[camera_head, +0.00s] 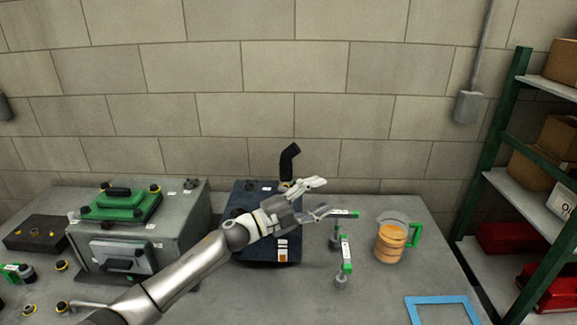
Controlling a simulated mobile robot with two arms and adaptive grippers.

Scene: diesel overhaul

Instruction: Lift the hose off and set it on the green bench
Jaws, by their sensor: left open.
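The hose (288,160) is a short black bent elbow. It stands upright at the back right of a dark blue box (238,198), with its upper end tilted right; its lower end is partly hidden. My left gripper (325,198) is open and empty, just right of and nearer than the hose. Its fingers point right, and the hose is not between them. My left arm crosses in front of the blue box. The bench top (365,290) looks grey here, and I see no clearly green bench. My right gripper is not in view.
A grey engine block (185,228) with a green cover (122,204) stands left. Green-handled tools (346,252) and a jug of orange liquid (391,240) stand right. A blue frame outline (441,300) lies front right, with clear bench around it. Green-posted shelves (497,135) stand far right.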

